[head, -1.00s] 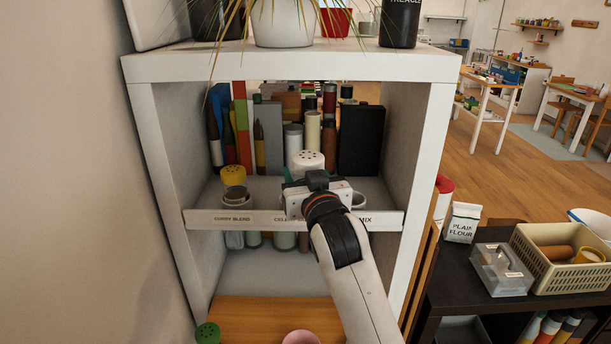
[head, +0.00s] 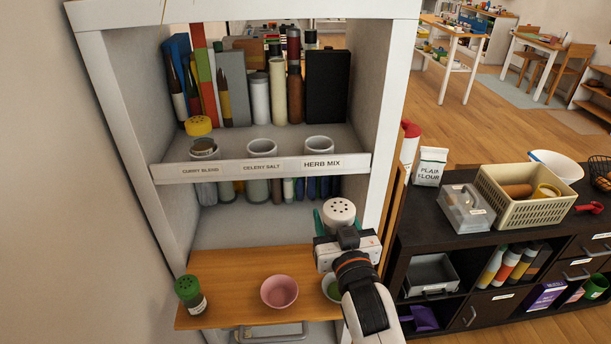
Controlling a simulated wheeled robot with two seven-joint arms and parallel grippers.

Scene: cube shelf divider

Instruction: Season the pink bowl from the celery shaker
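The celery shaker (head: 339,211) has a white cap with dark holes. My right gripper (head: 340,226) is shut around it, with green fingers at its sides, and holds it over the right part of the wooden board. The shaker's lower body is hidden by the gripper. The pink bowl (head: 279,292) stands on the wooden board (head: 232,268), left of the gripper and apart from it. Its inside looks plain pink. The holder above the CELERY SALT label (head: 262,167) is empty. My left gripper is not in view.
A green-capped shaker (head: 188,292) stands at the board's left end. A bowl with green inside (head: 330,287) is partly hidden behind my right gripper. A yellow-capped shaker (head: 199,126) is on the shelf. The shelf's right post (head: 396,120) rises beside my arm.

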